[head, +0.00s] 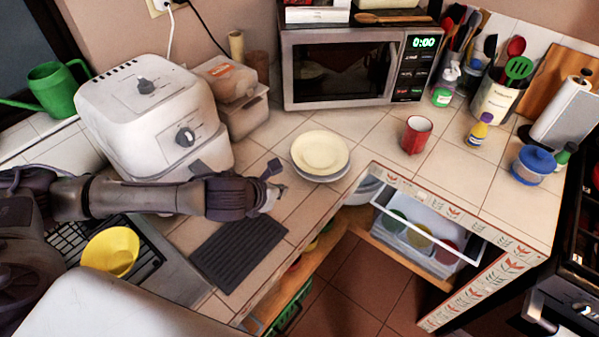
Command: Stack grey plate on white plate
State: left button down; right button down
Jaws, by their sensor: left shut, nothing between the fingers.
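Two round plates sit stacked on the tiled counter in front of the microwave. The upper plate (320,151) is pale cream. The lower plate (323,179) looks whitish grey, and only its front rim shows; most of it is hidden under the upper one. I cannot tell for certain from colour which is the task's grey plate. My left gripper (277,184) reaches in from the left over the counter, just left of the plates and apart from them. It is shut and empty. My right gripper is not in view.
A white appliance (150,110) stands behind my left arm. The microwave (350,65) is behind the plates, and a red mug (416,135) to their right. A dark ribbed mat (238,254) lies in front of my gripper. An open drawer (425,240) is below the counter.

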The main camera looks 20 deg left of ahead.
aim_at(310, 170)
pick_arm(q)
jog(key=p+x, duration=0.1)
jog(key=x, duration=0.6)
jog(key=shift+w+f, duration=0.25)
jog(key=w, duration=0.2)
jog(key=shift+w+d+p, duration=0.3)
jog(key=shift+p, duration=0.1)
jog(key=shift+w+d, duration=0.2)
jog(key=shift+w, duration=0.3)
jog(key=shift+w+f, duration=0.15)
jog(key=shift+w, duration=0.1)
jog(key=w, duration=0.3)
jog(key=shift+d+p, duration=0.35)
jog(key=shift+w, duration=0.25)
